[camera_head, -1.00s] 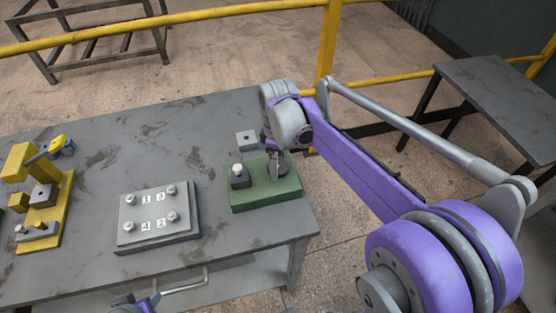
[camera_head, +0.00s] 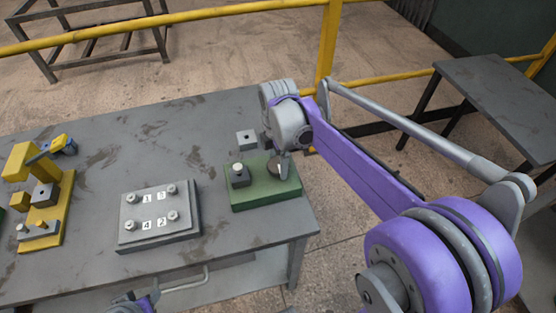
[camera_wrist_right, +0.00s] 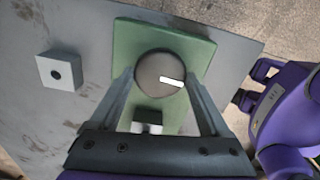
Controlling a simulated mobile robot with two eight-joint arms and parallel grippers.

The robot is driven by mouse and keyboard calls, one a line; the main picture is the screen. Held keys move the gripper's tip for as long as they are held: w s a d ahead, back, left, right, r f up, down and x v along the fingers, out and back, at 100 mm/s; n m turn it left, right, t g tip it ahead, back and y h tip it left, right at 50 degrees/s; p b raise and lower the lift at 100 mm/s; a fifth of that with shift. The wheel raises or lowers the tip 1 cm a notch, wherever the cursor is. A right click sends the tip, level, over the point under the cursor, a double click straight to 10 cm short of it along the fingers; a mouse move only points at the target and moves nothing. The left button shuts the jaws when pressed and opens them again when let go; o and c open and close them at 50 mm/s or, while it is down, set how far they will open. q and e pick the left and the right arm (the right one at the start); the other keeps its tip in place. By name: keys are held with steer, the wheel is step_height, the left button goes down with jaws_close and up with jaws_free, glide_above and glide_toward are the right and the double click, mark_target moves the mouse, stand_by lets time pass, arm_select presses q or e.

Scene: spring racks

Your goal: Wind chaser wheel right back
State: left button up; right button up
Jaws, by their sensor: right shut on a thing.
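The chaser wheel (camera_head: 275,168) is a round grey-brown disc with a white mark, on a green base (camera_head: 259,200) at the table's right end. In the right wrist view the wheel (camera_wrist_right: 158,75) lies between the two fingers, and its white mark points right and slightly down. My right gripper (camera_wrist_right: 160,85) is shut on the wheel from above; in the head view its arm partly hides the wheel. A dark block with a pale top (camera_head: 240,175) stands left of the wheel on the base. Of my left arm, only a purple piece shows at the bottom edge; its fingers are unclear.
A grey block with a hole (camera_head: 247,140) lies just behind the green base. A grey plate with numbered studs (camera_head: 133,232) is left of it, and a yellow fixture (camera_head: 50,200) is farther left. The table's back area is clear. A yellow railing (camera_head: 230,13) runs behind.

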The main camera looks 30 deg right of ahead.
mark_target(278, 164)
stand_by(0.5)
steer(key=o, duration=1.2)
step_height(278, 164, up, 11)
steer(key=shift+p, duration=0.4)
steer(key=shift+f, duration=0.1)
